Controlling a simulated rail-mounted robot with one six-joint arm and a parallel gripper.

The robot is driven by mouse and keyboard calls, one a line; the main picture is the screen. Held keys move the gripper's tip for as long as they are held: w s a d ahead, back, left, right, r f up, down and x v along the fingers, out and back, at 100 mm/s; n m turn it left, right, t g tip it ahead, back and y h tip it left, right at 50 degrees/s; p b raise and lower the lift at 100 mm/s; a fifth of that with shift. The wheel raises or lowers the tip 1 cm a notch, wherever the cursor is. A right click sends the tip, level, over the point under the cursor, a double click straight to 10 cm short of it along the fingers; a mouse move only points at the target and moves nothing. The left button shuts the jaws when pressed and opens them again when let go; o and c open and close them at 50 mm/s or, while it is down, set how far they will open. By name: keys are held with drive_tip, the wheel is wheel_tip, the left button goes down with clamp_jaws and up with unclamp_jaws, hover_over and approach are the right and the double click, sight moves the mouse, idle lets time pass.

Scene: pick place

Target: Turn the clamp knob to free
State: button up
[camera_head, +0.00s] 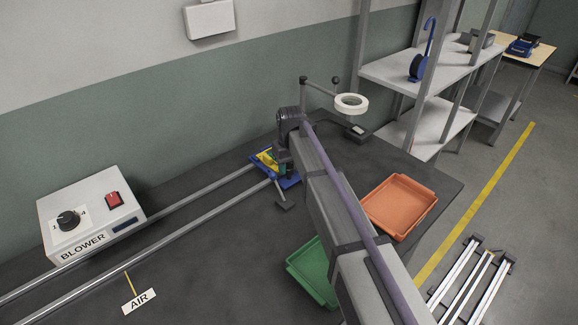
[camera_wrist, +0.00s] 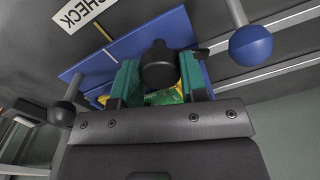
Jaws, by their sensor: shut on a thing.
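My gripper (camera_wrist: 157,82) has teal fingers closed on either side of a dark round knob (camera_wrist: 157,62), which I take to be the clamp knob. In the wrist view the knob sits between the fingertips over a blue fixture (camera_wrist: 178,28), with green and yellow parts below it. In the head view my gripper (camera_head: 282,164) is down at the blue fixture (camera_head: 291,182), beside a yellow part (camera_head: 266,160). My arm hides much of the fixture there, and the knob's turned angle cannot be read.
Two metal rails (camera_head: 150,247) run left from the fixture. A blower box (camera_head: 90,212) stands at the back left. A blue ball (camera_wrist: 251,46) and a black ball (camera_wrist: 62,114) flank the fingers. An orange tray (camera_head: 399,205) and a green tray (camera_head: 312,270) lie right.

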sight(289, 166)
drive_tip(key=n, duration=0.5)
idle(0.5)
drive_tip(key=o, duration=0.9)
drive_tip(key=shift+r, duration=0.1)
wheel_tip(289, 166, up, 11)
drive_tip(key=p, duration=1.1)
drive_tip(key=shift+w, duration=0.1)
drive_tip(key=shift+f, duration=0.2)
